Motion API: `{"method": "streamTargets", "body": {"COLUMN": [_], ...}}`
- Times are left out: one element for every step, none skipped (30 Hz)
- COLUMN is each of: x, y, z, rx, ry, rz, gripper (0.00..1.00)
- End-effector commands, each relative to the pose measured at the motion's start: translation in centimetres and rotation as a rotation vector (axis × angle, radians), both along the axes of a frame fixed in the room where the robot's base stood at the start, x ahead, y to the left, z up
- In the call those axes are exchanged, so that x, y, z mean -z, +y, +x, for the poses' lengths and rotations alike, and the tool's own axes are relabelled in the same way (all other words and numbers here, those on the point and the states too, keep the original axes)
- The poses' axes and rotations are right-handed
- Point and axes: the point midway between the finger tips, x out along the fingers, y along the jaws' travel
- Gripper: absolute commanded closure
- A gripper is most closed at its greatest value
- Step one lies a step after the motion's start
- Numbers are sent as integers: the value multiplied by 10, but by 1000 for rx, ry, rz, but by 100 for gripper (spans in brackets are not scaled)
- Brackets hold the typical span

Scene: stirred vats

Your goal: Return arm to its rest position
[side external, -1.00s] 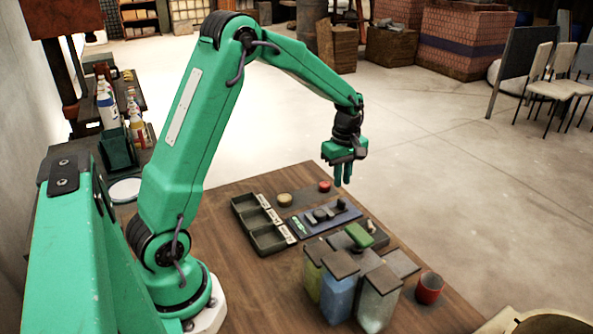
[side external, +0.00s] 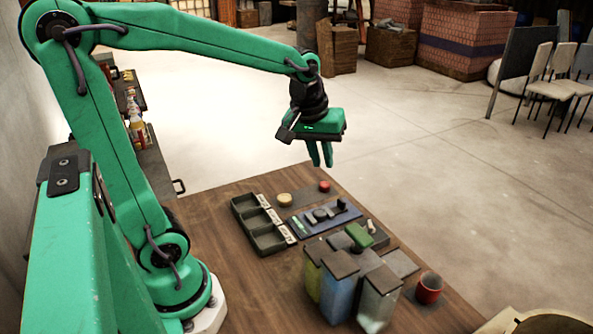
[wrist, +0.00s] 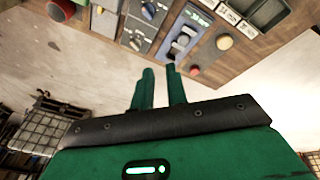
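My green arm reaches over the wooden table from the left in the side external view. My gripper (side external: 321,164) hangs in the air, pointing down, well above the table and apart from everything on it.
Lidded vats (side external: 338,288) cluster at the table's front right, with a red cup (side external: 429,288) beside them. A dark compartment tray (side external: 267,241), a blue panel (side external: 325,217), a tan knob (side external: 284,199) and a red knob (side external: 324,186) lie behind. The table's left side is clear.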

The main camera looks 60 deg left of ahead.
Motion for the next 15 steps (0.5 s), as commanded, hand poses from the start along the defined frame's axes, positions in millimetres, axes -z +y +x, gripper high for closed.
{"method": "streamTargets", "body": {"x": [-5,-7,-10,-11,-13,-14,-16,-17,-18,-18,-19,-20,-20,-20,-20], "y": [-4,-6,-9,-10,-12,-14,-16,-18,-20,-22,-23,-25,-26,-28,-30], "z": [-9,-14,-20,-25,-30,-37,-42,-47,-53,-58,-63,-69,-74,-79,-84], "rx": [44,71,109,137,165,202,228,255,292,319,347,382,410,435,469], "ry": [-18,-25,-37,-45,-53,-64,-73,-81,-93,-100,-109,-119,-128,-136,-147], "rz": [13,19,30,39,48,59,68,77,89,99,108,122,132,141,155], "gripper": [85,85,85,85,85,85,85,85,85,85,85,85,85,85,85]}}
